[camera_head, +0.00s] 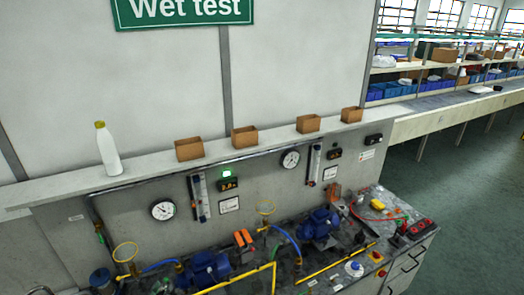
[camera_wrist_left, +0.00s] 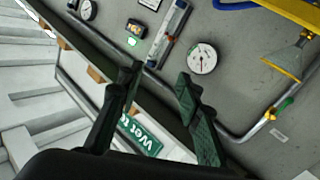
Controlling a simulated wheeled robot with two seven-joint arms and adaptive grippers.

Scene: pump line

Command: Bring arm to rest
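My left gripper (camera_wrist_left: 158,78) shows in the left wrist view with its two dark fingers apart and nothing between them. Behind the fingers is the grey panel, with a metal pipe (camera_wrist_left: 150,78) running past. A round gauge (camera_wrist_left: 202,58) lies just beyond the right finger in that view, and a flow tube (camera_wrist_left: 168,35) is above the gap. I cannot make out either gripper in the head view. My right gripper is in neither view.
The bench holds blue pumps (camera_head: 320,224), yellow pipes (camera_head: 235,280) and red knobs (camera_head: 414,228). The ledge above carries a white bottle (camera_head: 107,150) and several brown boxes (camera_head: 189,149). A green Wet test sign (camera_head: 184,10) hangs above. Open floor (camera_head: 470,200) lies at the right.

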